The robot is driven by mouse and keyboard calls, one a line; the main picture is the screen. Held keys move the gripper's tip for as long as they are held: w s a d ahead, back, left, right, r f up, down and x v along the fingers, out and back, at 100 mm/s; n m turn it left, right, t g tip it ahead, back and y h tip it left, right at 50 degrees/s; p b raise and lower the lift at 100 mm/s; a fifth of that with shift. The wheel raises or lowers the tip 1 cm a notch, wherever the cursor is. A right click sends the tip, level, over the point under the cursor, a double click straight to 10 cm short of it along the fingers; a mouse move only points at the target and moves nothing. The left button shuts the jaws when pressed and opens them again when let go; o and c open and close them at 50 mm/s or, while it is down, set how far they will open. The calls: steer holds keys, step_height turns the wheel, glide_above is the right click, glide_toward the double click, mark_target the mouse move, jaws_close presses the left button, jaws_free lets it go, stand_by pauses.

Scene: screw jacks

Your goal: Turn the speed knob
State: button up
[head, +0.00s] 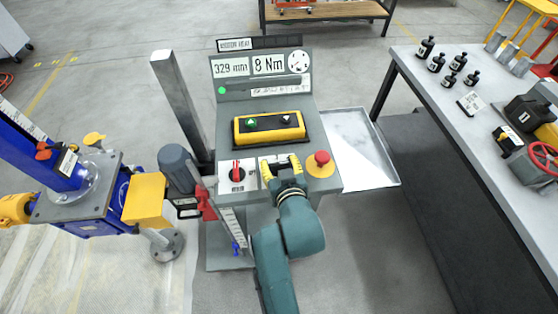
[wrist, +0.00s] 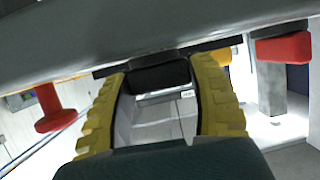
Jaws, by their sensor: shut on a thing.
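The speed knob is a black block-like knob (wrist: 160,77) on the grey console panel (wrist: 60,45). It sits between the yellow fingers of my gripper (wrist: 162,85) in the wrist view. My gripper (head: 281,167) is shut on the knob at the front of the console (head: 225,120) in the head view. There the fingers and wrist largely hide the knob, so its pointer and markings cannot be read. The console display (head: 250,66) reads 329 mm and 8 Nm.
A red mushroom button (head: 321,158) stands close right of my gripper, and a red rotary switch (head: 237,172) close left. Behind is a yellow button box (head: 269,128). A metal tray (head: 362,150) juts out right. A blue screw jack (head: 85,180) stands left.

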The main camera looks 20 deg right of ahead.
steer(key=shift+d+r+n+y+p, duration=0.15)
steer(key=shift+r+n+y+p, duration=0.15)
steer(key=shift+n+y+p, duration=0.5)
steer(key=shift+f+n+y+p, duration=0.15)
steer(key=shift+n+y+p, duration=0.15)
steer(key=shift+n+y, duration=0.4)
steer(key=n+y+b, duration=0.2)
steer(key=y, duration=0.1)
steer(key=shift+f, duration=0.25)
steer(key=shift+n+g+y+b, duration=0.7)
steer(key=shift+n+y+b, duration=0.45)
steer(key=shift+n+y, duration=0.4)
steer(key=shift+r, duration=0.1)
steer(key=o, duration=1.2)
